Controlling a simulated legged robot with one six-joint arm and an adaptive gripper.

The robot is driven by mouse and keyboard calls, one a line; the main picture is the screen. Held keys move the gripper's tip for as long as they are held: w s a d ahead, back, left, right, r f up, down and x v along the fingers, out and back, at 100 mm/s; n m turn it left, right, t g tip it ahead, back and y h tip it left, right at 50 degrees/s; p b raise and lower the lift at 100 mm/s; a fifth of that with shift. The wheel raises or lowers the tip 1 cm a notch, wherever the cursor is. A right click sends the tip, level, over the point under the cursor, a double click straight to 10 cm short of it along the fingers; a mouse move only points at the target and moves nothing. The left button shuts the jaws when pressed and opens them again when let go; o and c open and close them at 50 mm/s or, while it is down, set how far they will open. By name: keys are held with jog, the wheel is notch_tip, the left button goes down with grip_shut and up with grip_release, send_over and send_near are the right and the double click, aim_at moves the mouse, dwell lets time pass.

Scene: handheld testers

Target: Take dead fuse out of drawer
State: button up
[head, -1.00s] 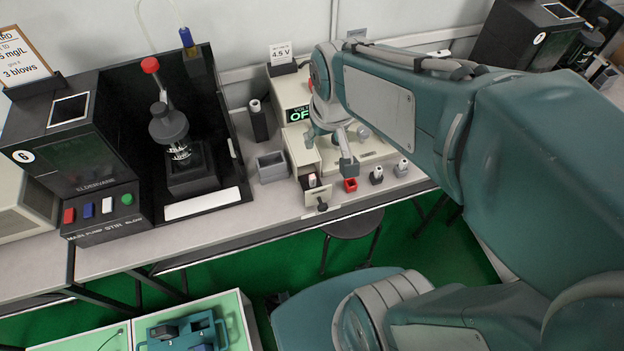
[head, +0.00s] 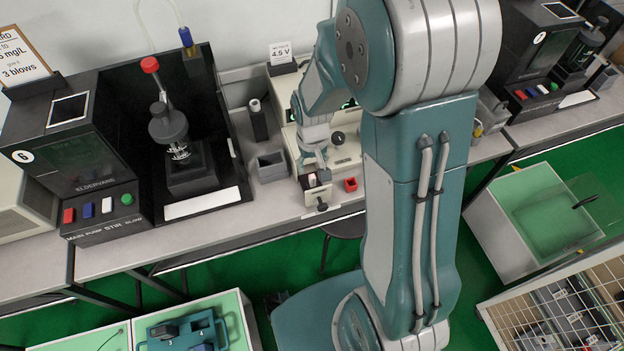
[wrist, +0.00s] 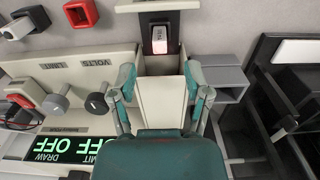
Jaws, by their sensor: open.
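The small drawer (head: 318,197) is pulled out of the front of the cream power unit and also shows in the wrist view (wrist: 168,66). In the head view the fuse (head: 312,180) is only a small pale spot. My gripper (wrist: 162,82) is open and empty. Its fingers are spread on either side of the drawer in the wrist view, with the fuse beyond the tips. In the head view my gripper (head: 316,160) is over the drawer.
A grey open box (head: 271,166) stands just left of the drawer. A red socket block (head: 351,184) is to its right. The power unit (wrist: 70,90) has knobs and a green "OFF" display. The black station numbered 6 (head: 75,140) stands further left.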

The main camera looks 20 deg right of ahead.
aim_at(312, 176)
notch_tip(312, 176, down, 6)
jog(key=shift+r, duration=0.1)
dwell(0.4)
grip_shut()
